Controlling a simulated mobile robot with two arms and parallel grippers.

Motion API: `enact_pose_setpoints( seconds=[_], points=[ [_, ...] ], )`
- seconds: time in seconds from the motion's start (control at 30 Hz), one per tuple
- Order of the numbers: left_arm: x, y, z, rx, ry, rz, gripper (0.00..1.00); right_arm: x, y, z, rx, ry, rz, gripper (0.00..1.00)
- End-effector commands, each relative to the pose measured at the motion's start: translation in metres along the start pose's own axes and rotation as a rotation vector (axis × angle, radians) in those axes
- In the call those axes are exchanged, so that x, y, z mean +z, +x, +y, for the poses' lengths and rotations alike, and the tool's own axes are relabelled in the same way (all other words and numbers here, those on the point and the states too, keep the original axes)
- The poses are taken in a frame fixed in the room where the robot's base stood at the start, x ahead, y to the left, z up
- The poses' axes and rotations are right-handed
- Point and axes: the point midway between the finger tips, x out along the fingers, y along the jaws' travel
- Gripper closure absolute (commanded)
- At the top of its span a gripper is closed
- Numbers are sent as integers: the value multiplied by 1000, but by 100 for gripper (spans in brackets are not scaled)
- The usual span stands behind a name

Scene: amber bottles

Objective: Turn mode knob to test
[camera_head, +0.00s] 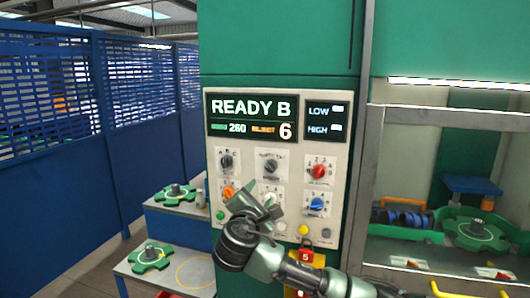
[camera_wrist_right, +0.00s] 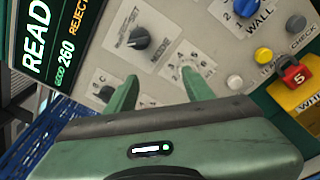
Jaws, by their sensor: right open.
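The panel (camera_head: 292,226) carries several knobs. The black top-middle knob (camera_head: 271,166) has a worded label and appears to be the mode knob; it also shows in the right wrist view (camera_wrist_right: 139,39). "SET" seems to be on its label, but the other words and its exact setting are too small to tell. My right gripper (camera_wrist_right: 158,75) is open and empty, its fingers apart and below that knob in the wrist view. In the head view the right gripper (camera_head: 257,202) is over the panel's lower-left part, partly hiding the lower knobs. My left gripper is out of view.
Nearby are a black A-B-C knob (camera_head: 227,162), red knob (camera_head: 318,171), orange knob (camera_head: 228,192), white knob (camera_head: 270,197) and blue knob (camera_head: 316,203). A red padlock (camera_head: 306,255) hangs below. The display (camera_head: 250,117) reads READY B. Benches with green parts stand left.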

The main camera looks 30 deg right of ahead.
Motion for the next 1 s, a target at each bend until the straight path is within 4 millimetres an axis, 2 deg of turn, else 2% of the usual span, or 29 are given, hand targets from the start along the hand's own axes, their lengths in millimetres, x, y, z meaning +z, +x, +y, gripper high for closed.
enact_pose_setpoints(
  seconds=[0.03,0.07,0.2,0.63,0.8,1.0],
  points=[
    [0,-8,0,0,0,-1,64,20,-6,14,14,-10,-26,48],
    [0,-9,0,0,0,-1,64,27,-9,18,17,-17,-39,48],
    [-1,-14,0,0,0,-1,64,40,-8,24,21,-30,-63,48],
    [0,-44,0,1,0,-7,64,43,55,25,18,-30,-60,48],
    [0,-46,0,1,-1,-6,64,42,65,24,19,-28,-59,48],
    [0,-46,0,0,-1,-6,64,41,65,23,20,-27,-59,48]
  ],
)
